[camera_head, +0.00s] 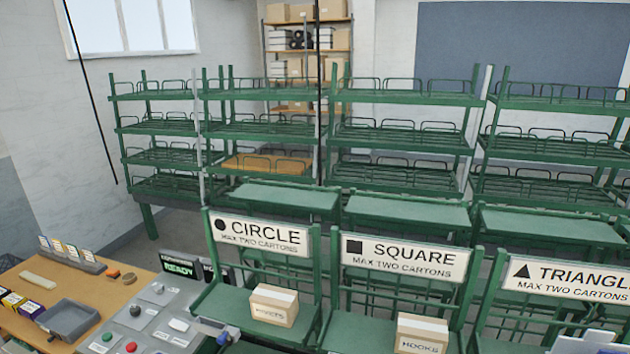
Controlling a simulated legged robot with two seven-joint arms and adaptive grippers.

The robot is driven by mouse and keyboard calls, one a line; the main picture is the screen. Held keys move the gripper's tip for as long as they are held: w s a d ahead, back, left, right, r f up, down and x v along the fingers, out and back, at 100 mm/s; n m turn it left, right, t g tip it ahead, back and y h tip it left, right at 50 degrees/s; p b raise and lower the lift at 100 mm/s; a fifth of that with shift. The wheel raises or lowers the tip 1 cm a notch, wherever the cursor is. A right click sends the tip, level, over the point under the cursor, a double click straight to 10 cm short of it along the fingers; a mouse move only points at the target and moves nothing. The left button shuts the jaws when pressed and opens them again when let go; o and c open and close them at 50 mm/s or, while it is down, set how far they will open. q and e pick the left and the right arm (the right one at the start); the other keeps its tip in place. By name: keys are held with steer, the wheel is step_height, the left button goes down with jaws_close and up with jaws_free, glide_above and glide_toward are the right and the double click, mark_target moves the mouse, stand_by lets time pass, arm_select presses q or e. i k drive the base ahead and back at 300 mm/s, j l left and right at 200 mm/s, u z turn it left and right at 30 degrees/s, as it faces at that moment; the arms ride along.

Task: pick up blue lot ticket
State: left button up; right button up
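A small rack of upright lot tickets (72,257) stands at the back left of the wooden bench. Several narrow cards with coloured bands stand in it. They are too small to tell for certain which is the blue lot ticket. Neither gripper's fingertips can be made out. A grey piece with a dark-blue round end (216,332) shows at the bottom, and I cannot tell whether it belongs to my arm. Pale grey parts at the lower right edge are cut off, with no fingers visible.
The wooden bench (38,285) holds a grey tray (70,320), small boxes (20,304) and a button panel (140,315) beside a READY display (183,268). Green stands with CIRCLE (259,233), SQUARE (405,258) and TRIANGLE (570,278) signs fill the right. Two cartons (273,306) (421,335) sit on them.

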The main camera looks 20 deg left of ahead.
mark_target(45, 240)
steer(key=k+j, duration=0.1)
steer(key=j, duration=0.95)
steer(key=k+j+z, duration=0.1)
steer(key=j, duration=0.4)
steer(key=k+j, duration=0.15)
steer(key=j, duration=0.4)
steer(key=k+j, duration=0.1)
steer(key=j, duration=0.4)
steer(key=k+j+z, duration=0.1)
steer(key=j, duration=0.95)
steer(key=k+j, duration=0.15)
steer(key=j, duration=0.4)
steer(key=j+z, duration=0.1)
steer(key=j, duration=0.45)
steer(key=k+j, duration=0.15)
steer(key=j, duration=0.4)
steer(key=k+j, duration=0.1)
steer(key=j, duration=0.45)
steer(key=j+z, duration=0.1)
steer(key=j, duration=0.45)
steer(key=k, duration=0.1)
